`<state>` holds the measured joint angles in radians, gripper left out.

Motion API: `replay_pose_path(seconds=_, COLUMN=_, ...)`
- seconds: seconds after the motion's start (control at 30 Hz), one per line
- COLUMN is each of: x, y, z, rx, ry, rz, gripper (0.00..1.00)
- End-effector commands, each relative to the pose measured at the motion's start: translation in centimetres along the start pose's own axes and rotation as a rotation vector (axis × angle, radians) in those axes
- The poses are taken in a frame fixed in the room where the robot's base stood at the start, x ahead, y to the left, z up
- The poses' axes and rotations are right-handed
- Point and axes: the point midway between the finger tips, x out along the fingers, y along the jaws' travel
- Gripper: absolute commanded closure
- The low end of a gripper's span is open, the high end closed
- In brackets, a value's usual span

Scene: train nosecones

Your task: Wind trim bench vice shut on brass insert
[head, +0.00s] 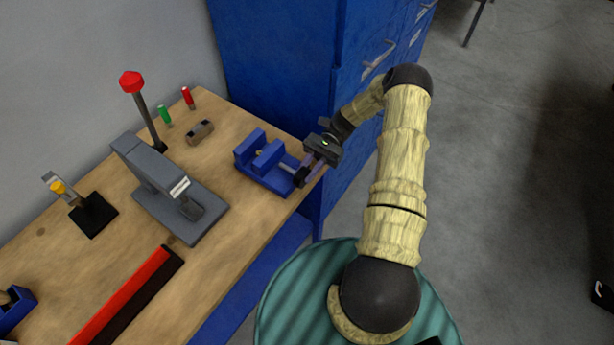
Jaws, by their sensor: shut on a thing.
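The blue bench vice (268,165) sits on the wooden bench near its right end. Its two jaws stand apart with a gap between them. A small brass insert (259,153) shows between the jaws; whether it touches either jaw I cannot tell. The vice's screw (288,168) runs out to the right toward its handle. My gripper (306,173) is at the right end of the vice, shut on the vice handle, which is mostly hidden by the fingers.
A blue cabinet (290,60) stands behind and right of the bench (222,255). A grey press (170,185), a red-knobbed lever (140,100), a toggle clamp (75,200) and a red-black bar (130,300) are on the bench. Open floor (500,190) lies to the right.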

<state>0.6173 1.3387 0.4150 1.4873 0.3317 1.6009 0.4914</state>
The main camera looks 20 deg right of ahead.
Motion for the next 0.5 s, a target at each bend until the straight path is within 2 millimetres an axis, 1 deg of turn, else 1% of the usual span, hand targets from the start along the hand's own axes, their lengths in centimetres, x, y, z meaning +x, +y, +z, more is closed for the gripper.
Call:
replay_pose_path(seconds=0.03, x=0.08, y=-0.06, z=-0.84, rx=-0.001, ry=-0.032, rz=-0.002, gripper=1.00)
replay_pose_path(seconds=0.3, x=0.11, y=-0.02, z=-0.80, rx=0.001, ry=-0.167, rz=-0.002, gripper=1.00)
replay_pose_path(seconds=0.5, x=0.13, y=0.00, z=-0.70, rx=0.002, ry=-0.201, rz=-0.001, gripper=1.00)
